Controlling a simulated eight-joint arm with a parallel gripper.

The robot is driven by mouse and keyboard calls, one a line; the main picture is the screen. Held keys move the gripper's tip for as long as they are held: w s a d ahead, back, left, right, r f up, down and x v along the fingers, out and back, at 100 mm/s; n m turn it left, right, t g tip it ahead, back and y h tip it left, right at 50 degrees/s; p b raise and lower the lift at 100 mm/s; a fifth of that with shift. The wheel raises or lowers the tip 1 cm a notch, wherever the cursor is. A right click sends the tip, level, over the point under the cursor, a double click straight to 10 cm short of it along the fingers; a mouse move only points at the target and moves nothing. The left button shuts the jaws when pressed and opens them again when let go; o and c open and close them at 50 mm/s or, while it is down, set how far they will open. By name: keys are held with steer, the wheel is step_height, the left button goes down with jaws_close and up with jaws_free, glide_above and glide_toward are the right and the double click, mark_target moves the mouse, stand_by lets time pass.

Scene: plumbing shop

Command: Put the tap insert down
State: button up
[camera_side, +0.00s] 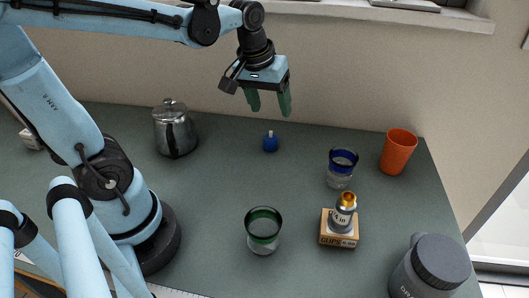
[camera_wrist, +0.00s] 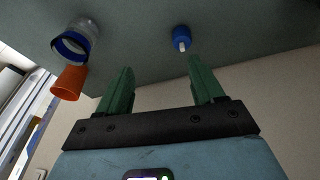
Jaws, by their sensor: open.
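The tap insert (camera_side: 270,143), which looks like a small blue body with a short pale stem on top, stands upright on the grey-green bench top toward the back. In the wrist view the tap insert (camera_wrist: 181,40) shows beyond the right-hand finger, apart from it. My gripper (camera_side: 270,104) hangs above the bench, over the insert in the side view. Its two green fingers are apart, with nothing between them, which the wrist view of my gripper (camera_wrist: 160,72) also shows.
A metal pot (camera_side: 174,130) stands left of the insert. To the right are a blue-rimmed glass (camera_side: 341,170), an orange cup (camera_side: 398,152), and a clips box (camera_side: 338,231) bearing a brass-topped cylinder (camera_side: 343,215). A green-rimmed glass (camera_side: 263,235) and a grey jar (camera_side: 430,268) stand nearer the front.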

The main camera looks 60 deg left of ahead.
steer(key=s+d+f+m+t, duration=0.1)
steer(key=s+d+m+t, duration=0.3)
steer(key=s+m, duration=0.1)
steer(key=shift+d+m, duration=0.3)
steer(key=shift+m, duration=0.2)
steer(key=shift+f, duration=0.1)
stand_by(0.9)
